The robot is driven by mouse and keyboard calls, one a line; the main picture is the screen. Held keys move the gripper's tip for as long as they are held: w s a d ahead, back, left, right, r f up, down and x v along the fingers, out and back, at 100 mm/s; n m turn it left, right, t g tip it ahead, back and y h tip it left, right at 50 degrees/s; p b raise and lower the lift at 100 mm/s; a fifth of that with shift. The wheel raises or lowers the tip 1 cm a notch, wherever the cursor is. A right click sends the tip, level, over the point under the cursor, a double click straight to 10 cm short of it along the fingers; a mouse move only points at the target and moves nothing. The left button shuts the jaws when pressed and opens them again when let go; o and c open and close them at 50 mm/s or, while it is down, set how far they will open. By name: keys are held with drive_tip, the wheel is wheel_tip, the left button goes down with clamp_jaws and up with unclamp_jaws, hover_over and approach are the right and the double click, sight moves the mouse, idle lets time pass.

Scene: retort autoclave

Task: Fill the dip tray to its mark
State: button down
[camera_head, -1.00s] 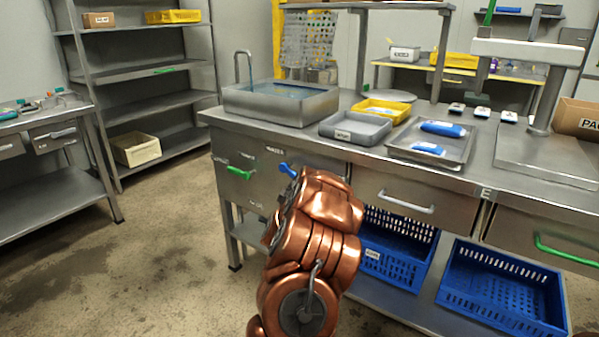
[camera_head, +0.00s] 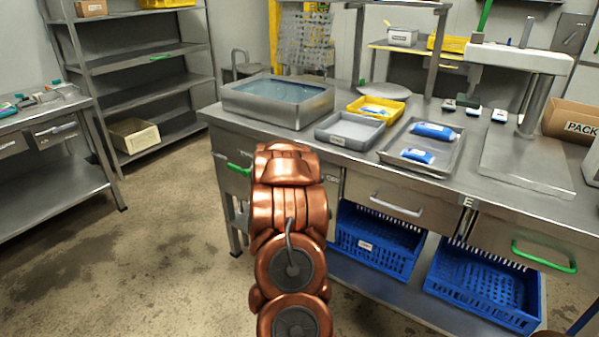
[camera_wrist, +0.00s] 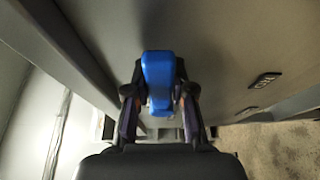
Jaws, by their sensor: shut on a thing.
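In the wrist view my gripper (camera_wrist: 160,102) is shut on a blue lever handle (camera_wrist: 158,68), one finger on each side. The lever is at the bench's front, below the worktop. In the head view my copper-coloured arm hides the gripper and the lever.
A grey tray (camera_head: 350,142), a yellow tray (camera_head: 400,112) and a steel tray with blue pouches (camera_head: 447,168) stand right of the basin. Blue crates (camera_head: 375,241) sit under the drawers. Open floor lies at left.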

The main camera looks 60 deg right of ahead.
drive_tip(key=shift+r, duration=0.1)
idle(0.3)
drive_tip(key=c, duration=1)
unclamp_jaws()
drive_tip(key=shift+o, duration=0.2)
drive_tip(key=shift+a, duration=0.1)
drive_tip(key=v, duration=0.7)
drive_tip(key=shift+a, duration=0.2)
